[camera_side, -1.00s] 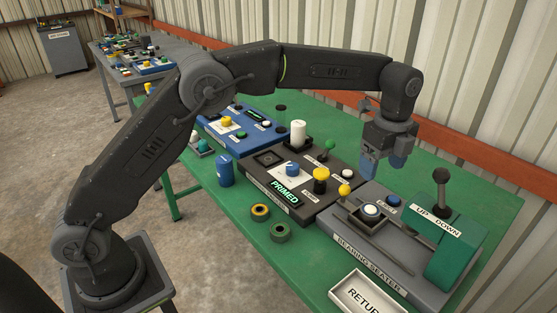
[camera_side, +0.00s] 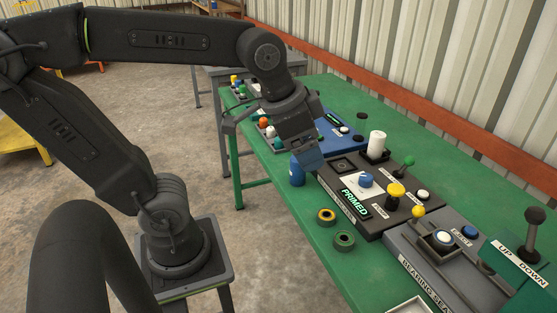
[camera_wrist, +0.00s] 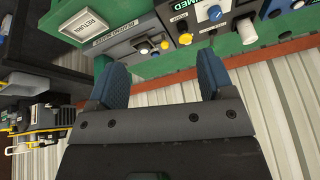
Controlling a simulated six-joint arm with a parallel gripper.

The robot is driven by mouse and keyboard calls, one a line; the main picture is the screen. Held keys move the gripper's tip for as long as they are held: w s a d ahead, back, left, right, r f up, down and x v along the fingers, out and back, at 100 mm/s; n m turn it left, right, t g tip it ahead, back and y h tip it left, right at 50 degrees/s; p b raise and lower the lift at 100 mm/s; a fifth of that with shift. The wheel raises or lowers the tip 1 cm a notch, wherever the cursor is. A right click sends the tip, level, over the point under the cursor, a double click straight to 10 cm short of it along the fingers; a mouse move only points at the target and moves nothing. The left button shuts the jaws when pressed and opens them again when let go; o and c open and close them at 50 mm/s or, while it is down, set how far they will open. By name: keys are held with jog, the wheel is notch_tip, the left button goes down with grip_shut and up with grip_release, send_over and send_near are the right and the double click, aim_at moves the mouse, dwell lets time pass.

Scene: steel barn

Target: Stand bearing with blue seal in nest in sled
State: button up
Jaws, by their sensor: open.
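The sled (camera_side: 427,253) sits on the grey bearing seater (camera_side: 453,275). I cannot tell whether this is the bearing with blue seal. One ring-shaped bearing with a yellow-orange centre (camera_side: 326,215) and one with a green seal (camera_side: 344,240) lie flat on the bench.
The dark machine reading PRIMED (camera_side: 355,203) has knobs and a white cylinder (camera_side: 376,144). The lever (camera_side: 534,232) rises at the seater's right. The RETURN tray (camera_wrist: 87,25) shows in the wrist view. The green bench (camera_side: 310,250) has bare room in front.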

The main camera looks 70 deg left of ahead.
jog(key=s+f+n, duration=0.2)
jog(key=s, duration=0.1)
jog(key=s+a+f, duration=0.1)
jog(key=shift+s+f+n+t, duration=0.1)
jog(key=shift+s+n+t, duration=0.15)
jog(key=shift+n+t, duration=0.15)
dwell(0.9)
